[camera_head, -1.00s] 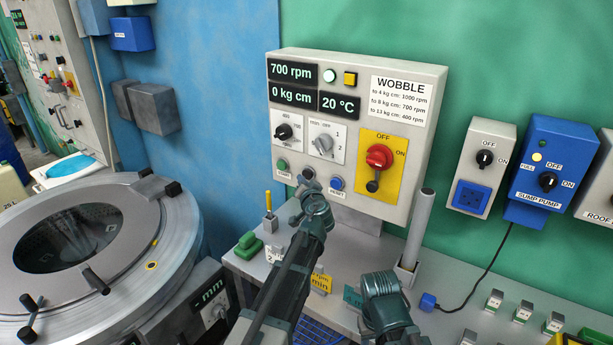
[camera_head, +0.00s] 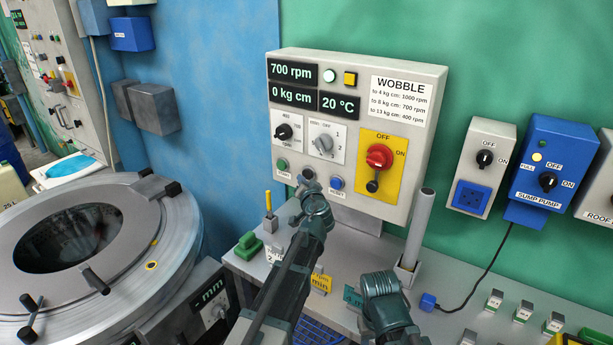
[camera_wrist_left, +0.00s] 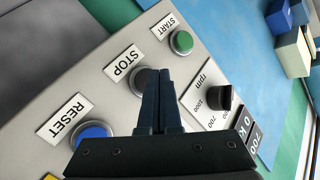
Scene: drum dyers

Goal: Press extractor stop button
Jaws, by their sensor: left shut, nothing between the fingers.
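The stop button (camera_wrist_left: 141,80) is a dark round button under the STOP label, between the green start button (camera_wrist_left: 181,42) and the blue reset button (camera_wrist_left: 92,134). My left gripper (camera_wrist_left: 160,78) is shut and empty, its fingertips at the stop button and covering its edge; I cannot tell whether they touch it. In the head view, the stop button's grey top (camera_head: 308,173) shows just above my left gripper (camera_head: 307,186), on the extractor control panel (camera_head: 448,85). The panel display (camera_head: 293,72) reads 700 rpm.
The red main switch (camera_head: 379,156) sits on a yellow plate right of the buttons. A grey upright tube (camera_head: 420,225) stands on the shelf to the right. The round drum machine (camera_head: 172,255) is at the left. The sump pump box (camera_head: 553,160) is on the wall.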

